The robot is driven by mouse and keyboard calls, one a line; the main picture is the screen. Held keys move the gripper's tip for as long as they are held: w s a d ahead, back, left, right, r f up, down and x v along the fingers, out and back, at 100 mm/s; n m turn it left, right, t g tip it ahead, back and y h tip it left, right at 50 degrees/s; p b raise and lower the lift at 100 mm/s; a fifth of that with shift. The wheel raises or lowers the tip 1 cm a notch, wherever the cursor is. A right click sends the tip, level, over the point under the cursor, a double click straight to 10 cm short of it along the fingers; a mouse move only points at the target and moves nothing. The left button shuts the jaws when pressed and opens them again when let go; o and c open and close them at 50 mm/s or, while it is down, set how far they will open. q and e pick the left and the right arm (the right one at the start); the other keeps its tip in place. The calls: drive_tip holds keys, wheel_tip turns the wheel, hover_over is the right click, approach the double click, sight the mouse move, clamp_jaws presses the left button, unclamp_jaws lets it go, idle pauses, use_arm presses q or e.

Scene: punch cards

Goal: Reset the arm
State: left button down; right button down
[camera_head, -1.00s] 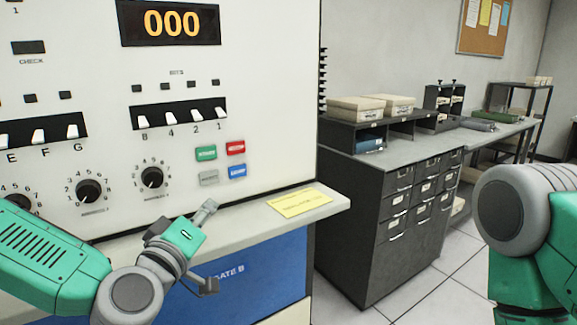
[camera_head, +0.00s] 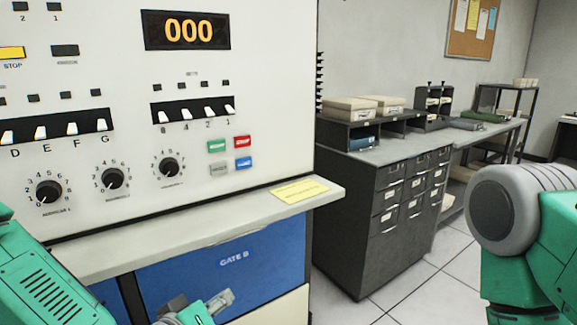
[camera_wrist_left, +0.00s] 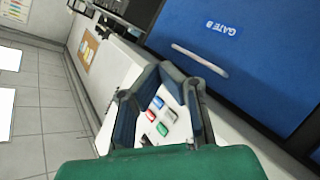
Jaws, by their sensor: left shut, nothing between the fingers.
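My left gripper (camera_head: 212,304) is low in the head view, in front of the blue GATE B panel (camera_head: 225,262) and below the console ledge. It is partly cut off by the bottom edge. In the left wrist view my left gripper (camera_wrist_left: 165,100) shows its dark fingers, shut with nothing held. The blue panel also shows there (camera_wrist_left: 225,50), beside the fingers. My left forearm enters at the lower left of the head view. My right arm (camera_head: 525,235) shows at the right edge; its gripper is out of view.
The white console (camera_head: 90,215) has dials, switches, colored buttons (camera_head: 230,155) and a 000 display (camera_head: 188,31). A yellow note (camera_head: 300,190) lies on its ledge. A dark cabinet (camera_head: 385,215) stands to the right, with clear floor (camera_head: 450,260) beside it.

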use_arm(q)
drive_tip(key=s+a+f+m+g+y, duration=0.15)
drive_tip(key=s+f+g, duration=0.25)
drive_tip(key=s+f, duration=0.4)
drive_tip(key=s+a+f+m+g, duration=0.2)
drive_tip(key=s+a+f+g, duration=0.1)
drive_tip(key=s+f, duration=0.55)
drive_tip(key=s+a+f+g+y, duration=0.2)
drive_tip(key=s+a+f, duration=0.2)
drive_tip(key=s+a, duration=0.2)
drive_tip(key=s+a+f+m+g+y, duration=0.1)
drive_tip(key=s+a+f+g+y, duration=0.1)
drive_tip(key=s+a, duration=0.4)
drive_tip(key=shift+f+g, duration=0.8)
drive_tip(key=shift+f, duration=0.05)
drive_tip(key=shift+a, duration=0.15)
